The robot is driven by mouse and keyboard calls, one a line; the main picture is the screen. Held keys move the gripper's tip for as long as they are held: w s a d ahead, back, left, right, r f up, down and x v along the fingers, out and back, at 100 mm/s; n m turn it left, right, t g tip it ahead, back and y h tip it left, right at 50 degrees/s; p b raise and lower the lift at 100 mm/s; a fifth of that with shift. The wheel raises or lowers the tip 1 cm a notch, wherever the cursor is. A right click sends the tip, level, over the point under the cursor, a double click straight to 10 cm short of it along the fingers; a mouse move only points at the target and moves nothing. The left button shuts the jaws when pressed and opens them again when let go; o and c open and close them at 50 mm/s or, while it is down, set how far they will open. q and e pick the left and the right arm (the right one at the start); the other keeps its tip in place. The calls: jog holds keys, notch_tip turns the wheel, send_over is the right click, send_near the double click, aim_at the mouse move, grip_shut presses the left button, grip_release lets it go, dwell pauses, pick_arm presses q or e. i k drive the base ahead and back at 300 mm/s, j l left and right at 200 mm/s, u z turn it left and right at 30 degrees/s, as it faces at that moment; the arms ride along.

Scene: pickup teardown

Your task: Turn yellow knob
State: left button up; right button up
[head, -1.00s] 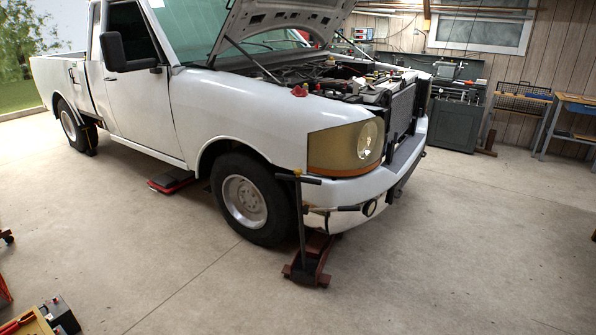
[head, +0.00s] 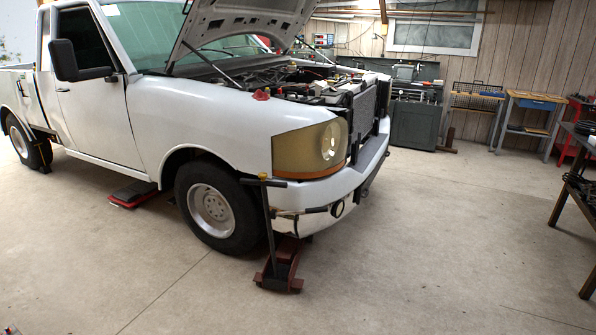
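A small yellow knob (head: 263,176) shows at the top of the upright handle of a dark red floor jack (head: 279,272). The jack stands under the front bumper of a white pickup (head: 200,118), beside the front wheel (head: 212,208). The handle (head: 268,225) is dark and upright, with a crossbar just below the knob. The knob is too small to tell its turned position. Neither of my grippers is in view.
The hood is up over the engine bay (head: 300,80). A second red jack (head: 132,194) lies under the truck's side. A grey-green workbench (head: 415,120) and a small table (head: 535,105) stand at the back. A dark table (head: 572,195) is at right. The floor in front is clear.

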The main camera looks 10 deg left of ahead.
aim_at(262, 175)
jog(key=i+j+z, duration=0.3)
jog(key=j+z, duration=0.3)
jog(key=i+j+z, duration=0.25)
jog(key=j, duration=0.3)
jog(key=k, duration=0.1)
